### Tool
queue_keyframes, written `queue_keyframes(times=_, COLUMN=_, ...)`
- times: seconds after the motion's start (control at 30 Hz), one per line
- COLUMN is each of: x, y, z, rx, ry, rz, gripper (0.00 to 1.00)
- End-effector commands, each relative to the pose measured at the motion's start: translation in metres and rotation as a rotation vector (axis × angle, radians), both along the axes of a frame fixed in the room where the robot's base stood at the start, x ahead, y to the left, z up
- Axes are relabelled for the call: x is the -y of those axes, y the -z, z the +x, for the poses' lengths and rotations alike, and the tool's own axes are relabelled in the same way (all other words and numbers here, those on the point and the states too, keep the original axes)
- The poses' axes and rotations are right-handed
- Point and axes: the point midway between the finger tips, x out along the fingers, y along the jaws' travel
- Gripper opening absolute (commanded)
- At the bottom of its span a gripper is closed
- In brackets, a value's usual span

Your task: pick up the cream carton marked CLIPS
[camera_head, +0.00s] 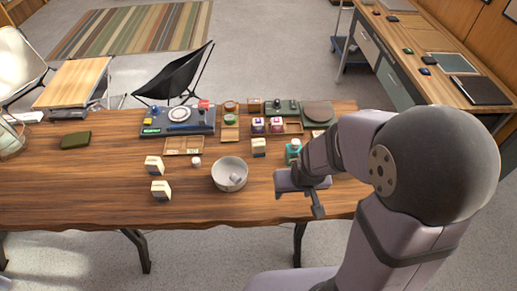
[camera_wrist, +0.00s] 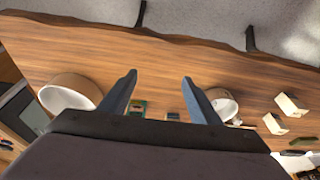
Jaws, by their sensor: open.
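Three similar cream cartons stand on the wooden table in the head view: one at left (camera_head: 154,165), one nearer the front (camera_head: 161,190), and one right of centre (camera_head: 259,148) with a dark band. Their lettering is too small to read, so I cannot tell which is marked CLIPS. Two cream cartons also show at the right of the wrist view, one higher (camera_wrist: 290,104) and one lower (camera_wrist: 273,123). My gripper (camera_head: 298,199) is open and empty above the table's front right, right of all three cartons.
A pale bowl (camera_head: 229,174) with something inside stands between my gripper and the left cartons. A divided wooden tray (camera_head: 184,146) and blue board (camera_head: 178,121) lie farther back. The front left table is clear.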

Motion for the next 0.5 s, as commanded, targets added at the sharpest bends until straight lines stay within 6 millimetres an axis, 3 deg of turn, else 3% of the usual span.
queue_keyframes(times=0.03, x=-0.007, y=0.012, z=0.016, rx=0.046, ry=-0.008, rz=0.004, gripper=0.57)
queue_keyframes(times=0.2, x=-0.028, y=0.033, z=0.076, rx=0.258, ry=-0.02, rz=0.021, gripper=0.57)
queue_keyframes(times=0.5, x=-0.061, y=0.053, z=0.147, rx=0.625, ry=-0.038, rz=0.035, gripper=0.57)
